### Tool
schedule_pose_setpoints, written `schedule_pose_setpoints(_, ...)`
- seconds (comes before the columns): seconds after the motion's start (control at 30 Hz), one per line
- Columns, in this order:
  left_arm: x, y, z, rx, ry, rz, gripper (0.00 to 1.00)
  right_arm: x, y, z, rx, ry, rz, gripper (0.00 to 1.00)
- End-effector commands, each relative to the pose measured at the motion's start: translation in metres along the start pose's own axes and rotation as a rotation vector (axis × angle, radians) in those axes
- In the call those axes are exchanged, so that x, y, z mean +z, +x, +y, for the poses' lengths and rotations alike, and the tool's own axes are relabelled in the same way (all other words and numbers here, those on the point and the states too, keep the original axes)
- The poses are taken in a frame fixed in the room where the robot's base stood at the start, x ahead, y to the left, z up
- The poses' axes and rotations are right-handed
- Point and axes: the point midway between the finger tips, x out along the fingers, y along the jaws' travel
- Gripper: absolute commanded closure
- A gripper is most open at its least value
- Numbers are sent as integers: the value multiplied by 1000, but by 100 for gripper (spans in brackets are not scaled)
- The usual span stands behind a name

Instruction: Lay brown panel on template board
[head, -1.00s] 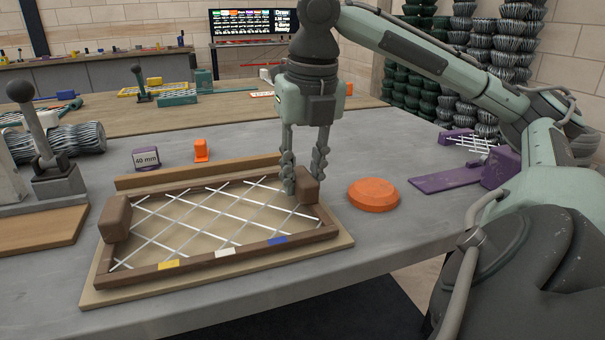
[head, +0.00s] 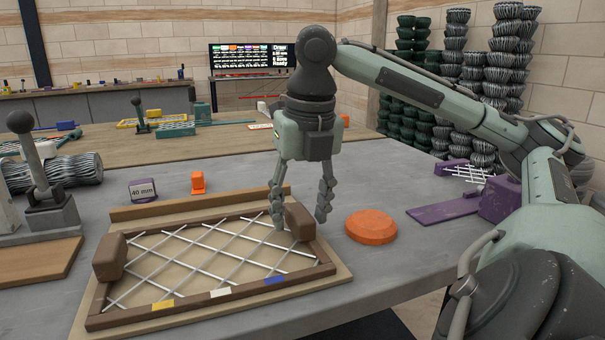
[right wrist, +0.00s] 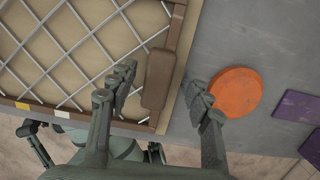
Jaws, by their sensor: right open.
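The brown panel (head: 130,308) is a brown frame with silver wire mesh and yellow, white and blue marks on its front bar. It lies on the tan template board (head: 325,287), which has a raised rail at the back. A brown block handle sits at each end, the left one (head: 110,257) and the right one (head: 300,222). My right gripper (head: 300,226) is open, its fingers on either side of the right handle. The right wrist view shows that handle (right wrist: 158,80) between the spread fingers (right wrist: 160,92), with gaps. My left gripper is out of view.
An orange disc (head: 371,227) lies just right of the board. A purple fixture (head: 448,212) is farther right. A 40 mm block (head: 143,190) and orange piece (head: 198,182) stand behind the board. A lever device (head: 45,190) is at left.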

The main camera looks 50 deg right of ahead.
Motion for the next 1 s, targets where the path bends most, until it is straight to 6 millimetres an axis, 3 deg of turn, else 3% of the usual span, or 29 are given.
schedule_pose_setpoints(0.2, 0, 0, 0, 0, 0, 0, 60, 0, -20, 1, -10, -3, 0, 50)
schedule_pose_setpoints(0.4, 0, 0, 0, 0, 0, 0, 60, 1, -70, 2, -4, -1, -6, 50)
schedule_pose_setpoints(0.6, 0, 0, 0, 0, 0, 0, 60, 1, -103, 2, 0, -1, -4, 50)
schedule_pose_setpoints(1.0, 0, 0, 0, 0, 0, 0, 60, 0, -116, 2, 0, -4, -2, 50)
